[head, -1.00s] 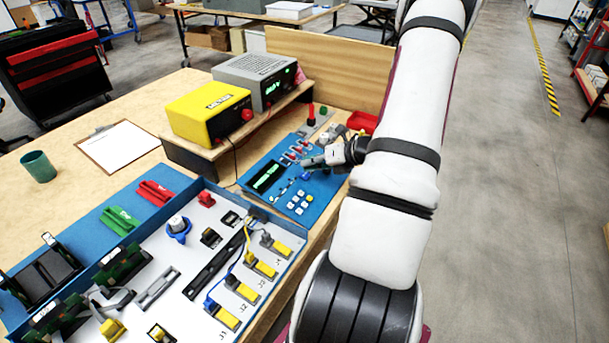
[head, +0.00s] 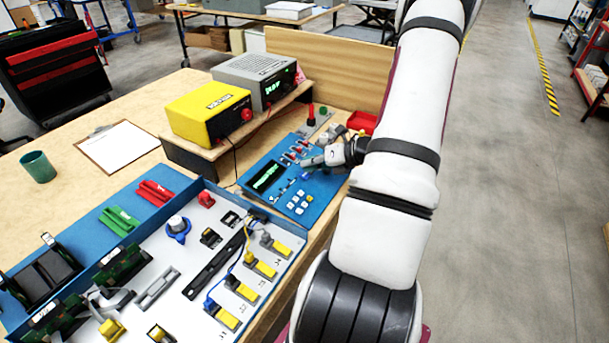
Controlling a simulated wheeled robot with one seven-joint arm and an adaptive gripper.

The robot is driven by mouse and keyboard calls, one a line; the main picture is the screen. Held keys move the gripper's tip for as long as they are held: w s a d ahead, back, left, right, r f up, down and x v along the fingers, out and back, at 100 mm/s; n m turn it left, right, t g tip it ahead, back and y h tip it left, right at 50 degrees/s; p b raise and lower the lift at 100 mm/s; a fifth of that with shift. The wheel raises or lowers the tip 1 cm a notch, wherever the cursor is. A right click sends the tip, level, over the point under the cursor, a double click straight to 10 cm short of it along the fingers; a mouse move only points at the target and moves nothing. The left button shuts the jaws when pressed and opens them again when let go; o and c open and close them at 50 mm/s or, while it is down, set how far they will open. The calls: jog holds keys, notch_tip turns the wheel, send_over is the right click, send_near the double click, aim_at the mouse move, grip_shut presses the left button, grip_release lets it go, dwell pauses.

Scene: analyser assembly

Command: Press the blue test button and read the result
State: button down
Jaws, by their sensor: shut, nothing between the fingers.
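A blue test panel (head: 257,203) lies on the wooden bench, with a dark display (head: 266,178) showing green text too small to read. Several white keys (head: 301,204) sit at its front right. A small blue button (head: 305,176) shows close to my gripper's tip. My gripper (head: 304,164) is shut and empty, low over the right part of the panel, pointing left. I cannot tell whether its tip touches the panel. My arm hides the area to the right of the panel.
A blue-edged tray (head: 283,268) with yellow connectors and cables stands in front of the panel. A yellow unit (head: 208,112) and a grey unit (head: 255,78) stand on a raised shelf behind. A red bin (head: 362,122) is behind my gripper. The bench around the clipboard (head: 118,146) is mostly clear.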

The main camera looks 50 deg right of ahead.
jog(key=shift+w+f, duration=0.1)
jog(key=shift+f, duration=0.25)
jog(key=shift+w+f+b, duration=0.1)
jog(key=shift+f+b, duration=0.25)
jog(key=shift+b, duration=0.15)
dwell(0.4)
jog(key=shift+r, duration=0.2)
jog(key=shift+s+r+p, duration=0.2)
jog(key=shift+r+p, duration=0.4)
jog(key=shift+r, duration=0.1)
jog(key=r+p, duration=0.1)
jog(key=r, duration=0.1)
jog(key=s+r+p, duration=0.1)
jog(key=r+p, duration=0.1)
jog(key=shift+r, duration=0.35)
dwell(0.7)
